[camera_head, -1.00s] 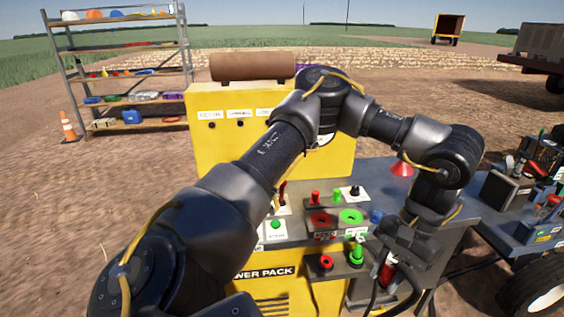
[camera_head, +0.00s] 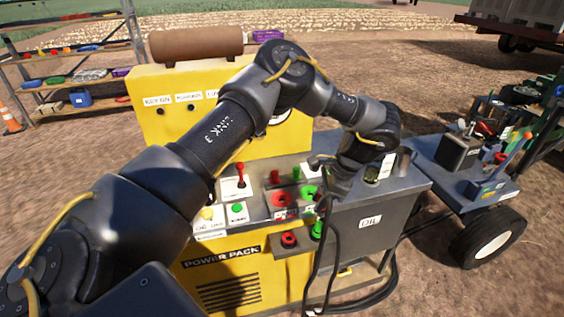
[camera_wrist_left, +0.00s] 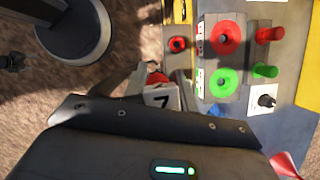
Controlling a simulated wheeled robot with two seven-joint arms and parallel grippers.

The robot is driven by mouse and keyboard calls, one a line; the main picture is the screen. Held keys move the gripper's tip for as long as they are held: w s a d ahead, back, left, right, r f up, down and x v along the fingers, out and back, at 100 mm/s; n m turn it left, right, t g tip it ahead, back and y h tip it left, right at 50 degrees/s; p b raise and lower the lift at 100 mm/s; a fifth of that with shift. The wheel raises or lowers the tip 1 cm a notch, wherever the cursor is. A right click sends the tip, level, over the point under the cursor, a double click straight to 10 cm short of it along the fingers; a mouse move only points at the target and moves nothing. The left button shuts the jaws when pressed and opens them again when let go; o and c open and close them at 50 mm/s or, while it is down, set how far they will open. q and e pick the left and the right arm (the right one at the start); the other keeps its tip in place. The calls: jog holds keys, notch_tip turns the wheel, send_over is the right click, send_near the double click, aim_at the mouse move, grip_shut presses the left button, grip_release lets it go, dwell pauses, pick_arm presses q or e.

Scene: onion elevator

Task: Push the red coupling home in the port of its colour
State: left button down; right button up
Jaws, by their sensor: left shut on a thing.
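My left gripper (camera_wrist_left: 160,82) is shut on the red coupling (camera_wrist_left: 154,76), which has a white block marked 7. In the head view the wrist hides most of the gripper (camera_head: 335,184), and black hoses hang below it. The red port (camera_head: 283,199) is a red ring on the sloped panel, beside the green port (camera_head: 309,191). In the left wrist view the red port (camera_wrist_left: 225,38) is above and right of the held coupling, clearly apart from it. The green port (camera_wrist_left: 224,82) lies below the red one. My right gripper is not in view.
A red ring with a dark centre (camera_head: 289,239) and a green coupling (camera_head: 317,230) are on the lower block. Red (camera_head: 274,176) and green levers stand behind the ports. The yellow power pack (camera_head: 230,260) carries the panel. A cart (camera_head: 470,180) stands at right.

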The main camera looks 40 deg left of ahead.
pick_arm(q)
jog(key=w+a+f+m+t+p, duration=0.1)
jog(key=w+a+m+t+p, duration=0.1)
jog(key=a+m, duration=0.4)
jog(key=w+a+f+m+t+p, duration=0.1)
jog(key=a+m, duration=0.5)
jog(key=a, duration=0.6)
jog(key=shift+w+a+m+t+y+p, duration=0.15)
jog(key=shift+w+m+t+y+p, duration=0.25)
jog(key=shift+w+t+p, duration=0.65)
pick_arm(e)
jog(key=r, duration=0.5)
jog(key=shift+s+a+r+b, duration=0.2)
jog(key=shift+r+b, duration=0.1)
pick_arm(q)
jog(key=shift+w+f+g, duration=0.15)
jog(key=shift+w+g, duration=0.05)
jog(key=shift+g, duration=0.05)
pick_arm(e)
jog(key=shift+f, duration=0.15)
pick_arm(q)
jog(key=shift+f+b, duration=2.85)
jog(key=shift+f, duration=0.1)
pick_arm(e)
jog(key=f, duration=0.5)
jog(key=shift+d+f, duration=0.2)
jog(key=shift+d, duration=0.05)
